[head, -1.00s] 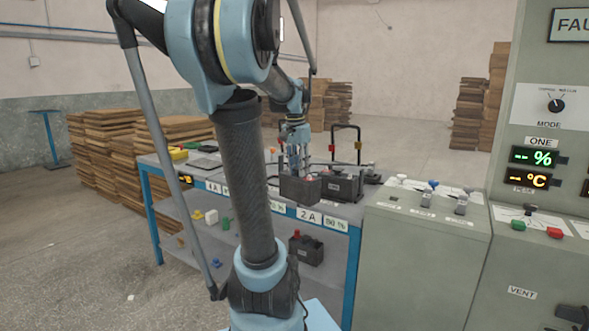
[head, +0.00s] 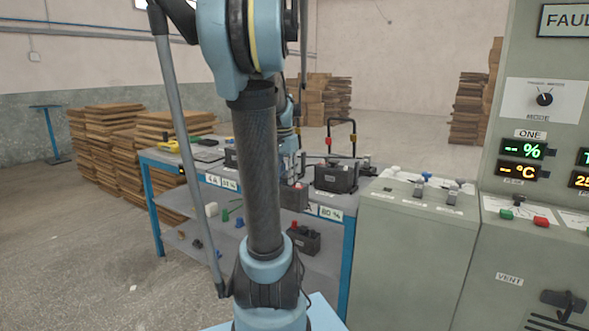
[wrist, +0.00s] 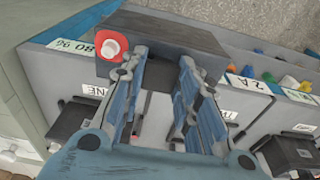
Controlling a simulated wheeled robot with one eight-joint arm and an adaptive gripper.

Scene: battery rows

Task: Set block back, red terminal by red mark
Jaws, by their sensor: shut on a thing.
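A dark grey block (head: 293,199) is held in my gripper (head: 291,168), in front of the table's front edge by the 2A label. In the wrist view the fingers (wrist: 163,72) are shut on the block (wrist: 182,35), and its red terminal (wrist: 111,46) with a pale centre sits at the left end. The block looks level and apart from the tabletop. A dark battery block (head: 335,178) stands on the tabletop just right of it, under a black frame with a red mark and a yellow mark. I cannot tell which red mark is the task's.
The blue-legged table (head: 349,252) has a lower shelf holding another dark block (head: 304,240) with a red terminal and small coloured parts. A grey-green cabinet (head: 405,255) with switches stands close on the right. Stacked boards (head: 110,140) are at the left. The floor in front is clear.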

